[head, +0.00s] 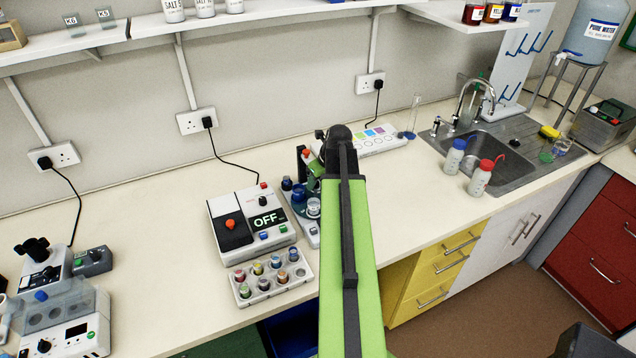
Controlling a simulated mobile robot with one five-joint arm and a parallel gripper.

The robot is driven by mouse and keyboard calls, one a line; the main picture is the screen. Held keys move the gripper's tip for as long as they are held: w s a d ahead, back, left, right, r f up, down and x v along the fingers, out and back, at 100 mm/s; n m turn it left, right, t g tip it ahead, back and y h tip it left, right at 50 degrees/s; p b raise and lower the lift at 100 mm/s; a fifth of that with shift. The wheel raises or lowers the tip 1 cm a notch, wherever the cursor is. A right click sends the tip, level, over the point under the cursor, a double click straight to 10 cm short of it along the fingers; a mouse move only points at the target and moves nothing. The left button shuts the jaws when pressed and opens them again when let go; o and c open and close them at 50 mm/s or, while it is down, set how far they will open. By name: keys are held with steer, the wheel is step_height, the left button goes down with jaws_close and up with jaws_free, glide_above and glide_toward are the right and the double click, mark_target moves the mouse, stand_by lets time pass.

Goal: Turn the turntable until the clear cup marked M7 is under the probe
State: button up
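A small grey instrument (313,236) stands on the bench just left of my green arm, which hides its right side. Small dark-blue and clear cups are crowded on it, and one clear cup (313,208) shows near its front. A dark upright part with a red top (306,153) rises behind the cups. I cannot tell whether it is the probe. My gripper does not show; my arm covers the area beyond and right of the cups.
Left of the instrument are a box reading OFF (264,219) and a white rack (296,279) of several coloured vials. A white strip with coloured squares (378,140) lies behind my arm. Bottles (482,178) stand by the sink (505,150).

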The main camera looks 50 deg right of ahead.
jaws_close()
steer(key=shift+d, duration=0.1)
stand_by(1.1)
